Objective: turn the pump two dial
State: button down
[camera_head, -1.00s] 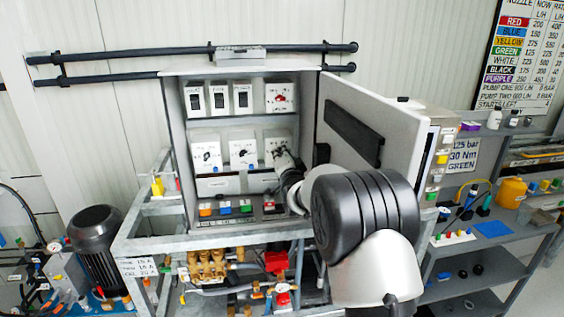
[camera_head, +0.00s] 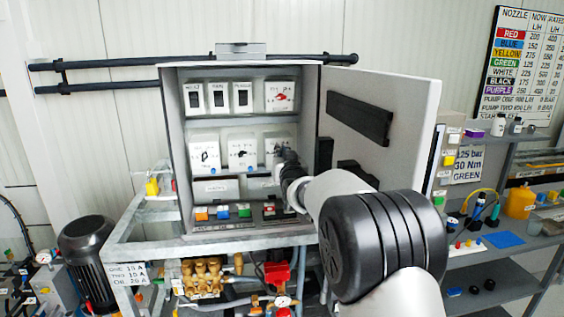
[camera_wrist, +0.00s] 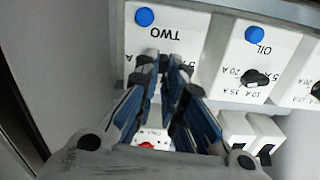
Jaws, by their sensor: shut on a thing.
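The pump two box (camera_wrist: 190,35) is a white panel with a blue button, marked TWO, upside down in the wrist view. In the head view it is the right box (camera_head: 270,146) of the middle row in the open cabinet. My gripper (camera_wrist: 164,62) is shut on its dial, with both fingers against the front of the box. The dial itself is hidden between the fingertips, so its pointer setting cannot be read. In the head view my gripper (camera_head: 285,158) reaches in from the right and covers part of the box.
The OIL box (camera_wrist: 252,60), with a black dial, sits beside the pump two box. A box with a red knob (camera_head: 279,97) is above. The cabinet door (camera_head: 385,110) stands open close to my arm. Coloured buttons (camera_head: 223,212) line the cabinet's bottom.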

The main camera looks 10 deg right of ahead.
jog(key=n+b, duration=0.2)
jog(key=n, duration=0.3)
jog(key=shift+a+n, duration=0.1)
jog(key=shift+n, duration=0.3)
dwell(0.4)
jog(key=c, duration=1.7)
grip_release()
jog(key=shift+s, duration=0.1)
jog(key=s, duration=1.1)
jog(key=shift+s, duration=0.4)
